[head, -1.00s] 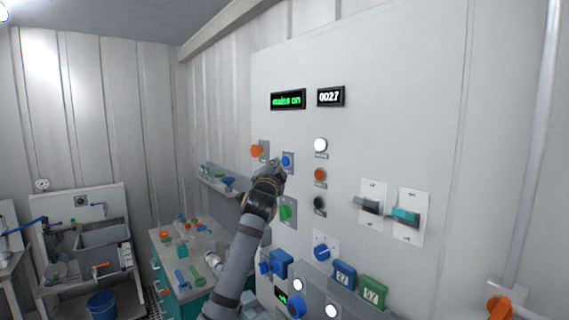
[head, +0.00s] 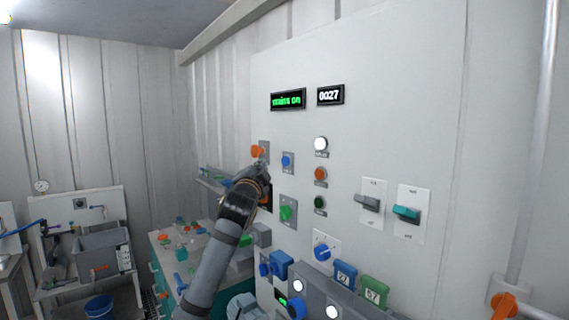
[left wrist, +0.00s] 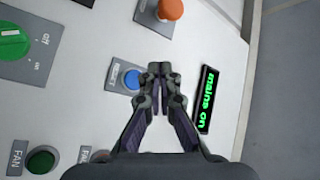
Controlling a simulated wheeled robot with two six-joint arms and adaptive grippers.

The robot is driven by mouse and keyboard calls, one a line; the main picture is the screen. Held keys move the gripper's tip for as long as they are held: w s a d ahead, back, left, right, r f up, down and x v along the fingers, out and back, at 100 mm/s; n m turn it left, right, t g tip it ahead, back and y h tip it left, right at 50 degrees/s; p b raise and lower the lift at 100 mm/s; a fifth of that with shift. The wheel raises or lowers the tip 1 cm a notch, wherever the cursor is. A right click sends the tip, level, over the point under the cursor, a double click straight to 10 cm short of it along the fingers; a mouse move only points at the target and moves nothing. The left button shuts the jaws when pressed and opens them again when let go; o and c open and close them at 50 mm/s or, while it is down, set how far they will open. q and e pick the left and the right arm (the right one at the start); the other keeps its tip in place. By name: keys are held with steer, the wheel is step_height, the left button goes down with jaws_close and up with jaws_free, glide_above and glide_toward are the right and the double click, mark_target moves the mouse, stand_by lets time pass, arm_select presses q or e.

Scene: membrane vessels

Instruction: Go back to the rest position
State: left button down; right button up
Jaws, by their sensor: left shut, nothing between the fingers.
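My left gripper (head: 262,168) is in front of the white control panel (head: 400,110), left of the blue button (head: 287,161) and below the orange knob (head: 258,151). In the left wrist view, its fingers (left wrist: 159,66) are together and empty, with the blue button (left wrist: 132,79) just left of the fingertips. Whether they touch the panel is not clear. The display (head: 288,99) reads "mains on" in green. My right gripper does not show.
The panel also carries a green knob (head: 287,212), lamps, a grey lever (head: 367,203) and a teal lever (head: 406,214). A bench with small coloured items (head: 180,232) and a grey sink (head: 103,252) stand to the left. An orange valve handle (head: 503,306) is at lower right.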

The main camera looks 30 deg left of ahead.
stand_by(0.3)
arm_select(q)
steer(key=s+d+f+n+g+h, duration=0.1)
steer(key=s+d+f+g+h, duration=0.2)
steer(key=f, duration=0.9)
steer(key=s+d+f+g, duration=0.2)
steer(key=d+f, duration=0.2)
steer(key=f, duration=0.8)
steer(key=s+d+f+n+g+h, duration=0.1)
steer(key=s+d+f+g+h, duration=0.2)
steer(key=f, duration=0.9)
steer(key=s+d+f+n+g+h, duration=0.15)
steer(key=s+d+f+g, duration=0.25)
steer(key=s+f, duration=0.8)
steer(key=s+d+f+n+g+y, duration=0.1)
steer(key=s+d+f+n+g, duration=0.45)
steer(key=s, duration=0.95)
steer(key=s+a+f+m, duration=0.1)
steer(key=a+f, duration=0.1)
steer(key=f, duration=1.2)
steer(key=s+a+f+m, duration=0.1)
steer(key=s+a+f, duration=0.1)
steer(key=f, duration=1.3)
steer(key=s+a+f, duration=0.1)
steer(key=s+f, duration=1.4)
steer(key=s, duration=0.2)
steer(key=shift+s+a+f+b, duration=0.15)
steer(key=shift+s+a+b, duration=0.05)
steer(key=shift+s+b, duration=0.15)
